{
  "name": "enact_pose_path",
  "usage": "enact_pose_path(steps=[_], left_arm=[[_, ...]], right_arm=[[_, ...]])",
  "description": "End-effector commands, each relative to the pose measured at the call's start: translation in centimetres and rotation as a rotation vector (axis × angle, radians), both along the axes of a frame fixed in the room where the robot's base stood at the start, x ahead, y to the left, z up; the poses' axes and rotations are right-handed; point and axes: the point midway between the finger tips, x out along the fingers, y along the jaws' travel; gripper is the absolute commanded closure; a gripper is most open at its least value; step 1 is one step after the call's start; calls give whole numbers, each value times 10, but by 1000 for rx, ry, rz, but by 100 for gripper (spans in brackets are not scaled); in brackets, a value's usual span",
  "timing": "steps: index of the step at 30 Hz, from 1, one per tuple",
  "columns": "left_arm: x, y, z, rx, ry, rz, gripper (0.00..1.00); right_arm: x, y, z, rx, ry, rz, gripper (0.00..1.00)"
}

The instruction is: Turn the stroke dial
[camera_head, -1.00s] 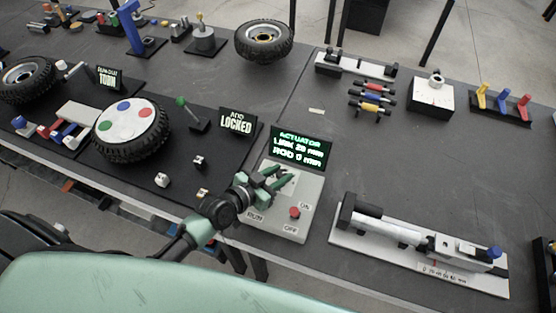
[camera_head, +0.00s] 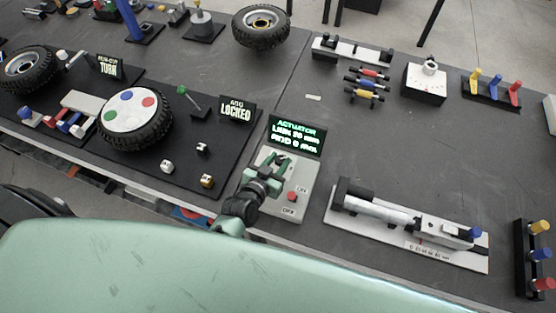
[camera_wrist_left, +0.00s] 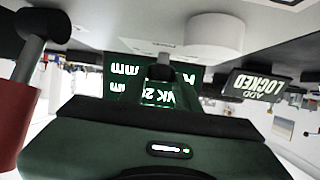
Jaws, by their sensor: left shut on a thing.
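The white control box (camera_head: 302,181) stands near the table's front edge, with a red switch (camera_head: 291,197) beside ON and OFF labels. My left gripper (camera_head: 273,168) is over its left part, shut on the stroke dial. The fingers hide the dial in the head view. In the left wrist view, which is upside down, a white round part (camera_wrist_left: 215,36) on the box shows past the dark green gripper body (camera_wrist_left: 150,140). The green-lit actuator display (camera_head: 296,134) behind the box shows a link line and a rod line. My right gripper is not in view.
A white linear actuator (camera_head: 385,214) on a plate lies right of the box. The "ADD LOCKED" sign (camera_head: 237,109) and a wheel (camera_head: 135,120) with coloured discs stand to the left. A peg rack (camera_head: 530,258) is at the far right.

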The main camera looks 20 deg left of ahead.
Motion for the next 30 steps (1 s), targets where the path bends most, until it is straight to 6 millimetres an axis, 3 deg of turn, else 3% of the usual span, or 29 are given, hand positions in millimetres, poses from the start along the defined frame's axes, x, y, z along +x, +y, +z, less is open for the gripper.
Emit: enact_pose_path(steps=[1,2,4,14,30], left_arm=[[1,0,1,0,-3,0,100],[1,0,1,0,-3,0,63],[1,0,1,1,-2,0,46],[-2,0,1,1,0,-1,46],[-68,10,28,1,-1,0,46]], right_arm=[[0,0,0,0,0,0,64],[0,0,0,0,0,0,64],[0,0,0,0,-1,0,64],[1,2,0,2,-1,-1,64],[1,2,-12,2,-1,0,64]])
